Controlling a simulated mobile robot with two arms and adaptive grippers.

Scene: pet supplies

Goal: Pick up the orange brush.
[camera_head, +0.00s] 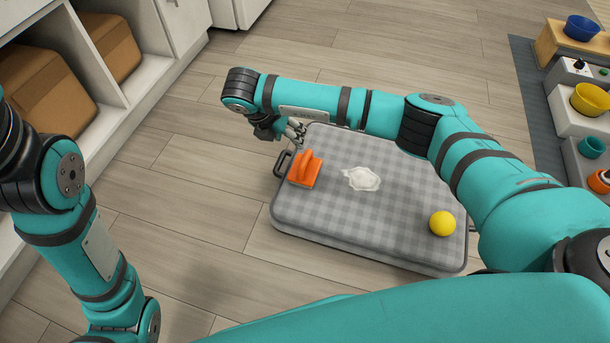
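The orange brush (305,170) lies at the upper left corner of a grey checked pet bed (330,234) on the floor, its handle upward. My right arm reaches across from the right. My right gripper (295,136) is just above and behind the brush in the picture, partly hidden under the wrist; I cannot tell its opening, and the brush looks apart from it. My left arm stands at the left edge, and its gripper is out of view.
A white patch (361,179) and a yellow ball (442,223) are on the bed. Shelves with brown boxes (40,86) stand at the upper left. Bowls, such as a yellow one (590,100), stand on stands at the right. Floor left of the bed is clear.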

